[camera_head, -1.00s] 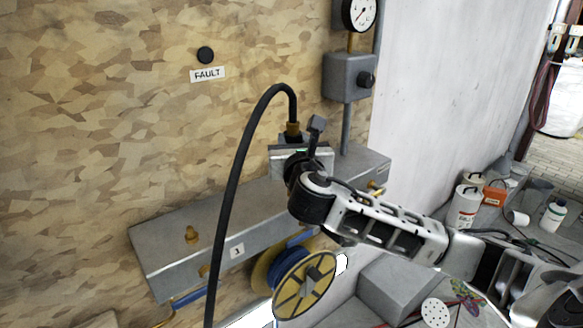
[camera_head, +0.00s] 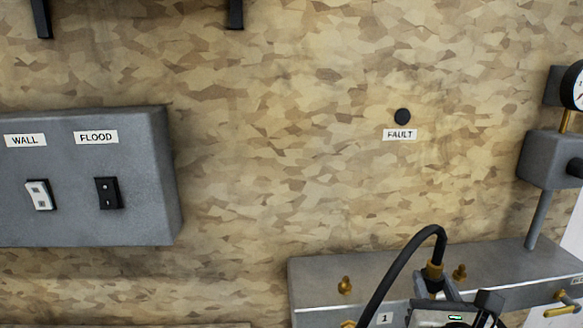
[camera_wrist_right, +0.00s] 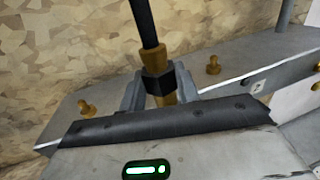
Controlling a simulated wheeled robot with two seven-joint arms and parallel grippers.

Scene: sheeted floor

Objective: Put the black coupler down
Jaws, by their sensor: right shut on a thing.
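The black coupler (camera_wrist_right: 157,83) is a dark hex collar on a brass fitting at the end of a black hose (camera_wrist_right: 143,20). In the right wrist view it stands roughly upright between my two grey fingers. My right gripper (camera_wrist_right: 160,94) is shut on it. In the head view the right gripper (camera_head: 435,287) is at the bottom right, in front of the grey manifold (camera_head: 400,262), with the hose (camera_head: 398,262) arching left and down out of frame. The lower end of the coupler is hidden by the gripper body. My left gripper is not in view.
Brass studs (camera_head: 345,285) stand on the manifold, one (camera_head: 460,272) close behind the gripper. A grey valve box (camera_head: 545,160) and pipe rise at the right. A grey switch box (camera_head: 90,220) is on the wall at left. The wall below the FAULT label (camera_head: 400,135) is bare.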

